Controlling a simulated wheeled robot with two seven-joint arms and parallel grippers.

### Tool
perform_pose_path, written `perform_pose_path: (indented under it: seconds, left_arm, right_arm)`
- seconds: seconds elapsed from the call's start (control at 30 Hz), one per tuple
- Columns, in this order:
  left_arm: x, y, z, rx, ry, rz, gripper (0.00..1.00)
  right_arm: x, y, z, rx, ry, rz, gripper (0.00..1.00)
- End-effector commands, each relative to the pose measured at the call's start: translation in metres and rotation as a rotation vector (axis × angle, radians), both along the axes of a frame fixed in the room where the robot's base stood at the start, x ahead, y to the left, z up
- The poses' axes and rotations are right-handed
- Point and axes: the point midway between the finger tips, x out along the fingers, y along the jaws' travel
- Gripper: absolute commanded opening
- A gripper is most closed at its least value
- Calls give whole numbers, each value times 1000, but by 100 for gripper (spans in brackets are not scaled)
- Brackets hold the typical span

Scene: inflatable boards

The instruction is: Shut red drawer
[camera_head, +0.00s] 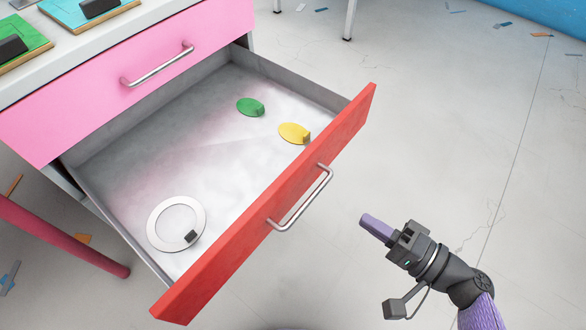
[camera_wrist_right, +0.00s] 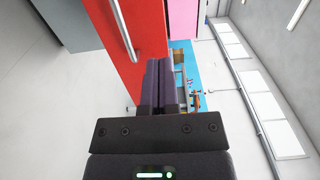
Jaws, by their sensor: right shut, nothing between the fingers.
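The red drawer (camera_head: 240,239) is pulled far out below a pink drawer in the head view. Its silver bar handle (camera_head: 300,199) is on the red front. Inside lie a green oval piece (camera_head: 250,107), a yellow oval piece (camera_head: 294,133) and a white ring (camera_head: 153,225) with a dark knob. My right gripper (camera_head: 368,223) is shut and empty, in front of the red front and to the right of the handle, apart from it. In the right wrist view the shut fingers (camera_wrist_right: 160,80) point along the red front (camera_wrist_right: 146,60). My left gripper is not in view.
The pink drawer (camera_head: 60,122) above is shut. Green (camera_head: 22,42) and blue (camera_head: 90,12) boards with dark knobs lie on the white top. A pink-red leg (camera_head: 65,237) stands at the lower left. Open floor (camera_head: 440,130) with scattered scraps lies to the right.

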Motion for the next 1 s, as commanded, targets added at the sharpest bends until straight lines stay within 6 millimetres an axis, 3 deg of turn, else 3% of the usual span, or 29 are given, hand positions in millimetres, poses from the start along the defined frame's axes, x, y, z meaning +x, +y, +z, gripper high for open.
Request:
perform_pose_path:
  seconds: [0.17,0.6,0.8,1.0]
  left_arm:
    - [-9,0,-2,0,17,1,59]
    - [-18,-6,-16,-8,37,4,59]
    - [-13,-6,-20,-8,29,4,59]
    - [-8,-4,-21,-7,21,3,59]
  right_arm:
    - [14,19,1,4,-4,0,0]
    - [69,94,0,2,-3,1,0]
    - [80,110,1,2,-1,-1,0]
    - [82,112,2,1,-1,-1,0]
